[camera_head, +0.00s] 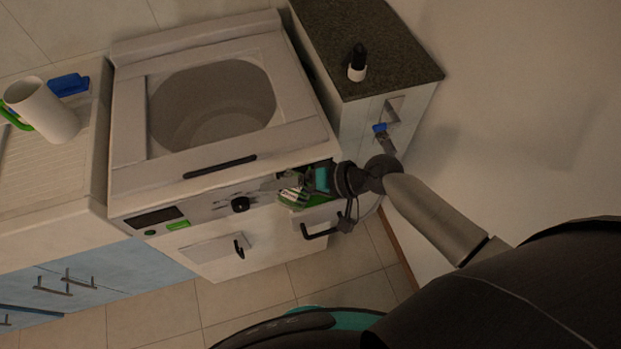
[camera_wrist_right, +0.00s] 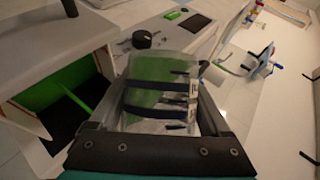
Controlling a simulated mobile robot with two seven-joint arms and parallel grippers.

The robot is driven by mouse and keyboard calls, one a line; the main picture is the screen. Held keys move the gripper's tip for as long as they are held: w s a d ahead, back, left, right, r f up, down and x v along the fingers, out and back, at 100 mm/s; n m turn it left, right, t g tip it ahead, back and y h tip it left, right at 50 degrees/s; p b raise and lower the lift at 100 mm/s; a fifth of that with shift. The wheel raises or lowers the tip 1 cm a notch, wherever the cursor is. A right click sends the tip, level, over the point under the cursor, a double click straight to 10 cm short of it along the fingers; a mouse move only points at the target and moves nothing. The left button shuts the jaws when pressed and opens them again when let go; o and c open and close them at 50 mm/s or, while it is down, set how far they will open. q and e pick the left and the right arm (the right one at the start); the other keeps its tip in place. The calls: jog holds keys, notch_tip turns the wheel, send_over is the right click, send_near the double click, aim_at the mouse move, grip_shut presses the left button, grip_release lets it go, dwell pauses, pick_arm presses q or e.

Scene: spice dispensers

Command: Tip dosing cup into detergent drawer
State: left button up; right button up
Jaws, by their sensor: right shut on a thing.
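The dosing cup (camera_wrist_right: 160,85) is a clear cup showing green, held between the two fingers of my right gripper (camera_wrist_right: 165,100) in the wrist view. In the head view my right gripper (camera_head: 298,190) is at the right end of the washer's front panel, above the open detergent drawer (camera_head: 322,214). The drawer has a white front with a dark handle. A green-lined cavity (camera_wrist_right: 60,95) lies left of the cup in the wrist view. I cannot tell whether the cup's green is its content. My left gripper is not in view.
The washing machine (camera_head: 130,130) has an open round drum, a dark knob (camera_head: 240,204) and a black handle (camera_head: 220,166). A dark-topped cabinet (camera_head: 375,35) with a small bottle (camera_head: 357,62) stands behind right. A white mug (camera_head: 42,108) is on the left counter.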

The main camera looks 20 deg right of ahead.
jog(key=shift+r, duration=0.1)
jog(key=shift+f+m+g+y+b, duration=0.4)
jog(key=shift+m+y+b, duration=0.1)
jog(key=shift+b, duration=0.55)
dwell(0.7)
jog(key=shift+w+d+r+m+g+y+b, duration=0.35)
jog(key=shift+w+d+m+y+b, duration=0.15)
jog(key=shift+b, duration=0.2)
dwell(0.7)
jog(key=shift+w+f+m+y+b, duration=0.1)
jog(key=shift+f+m+y+b, duration=0.35)
jog(key=shift+b, duration=0.55)
dwell(0.3)
jog(key=shift+w+r+m+g+y, duration=0.1)
jog(key=shift+r+m+g+y, duration=0.05)
jog(key=shift+m+g+y, duration=0.1)
dwell(0.4)
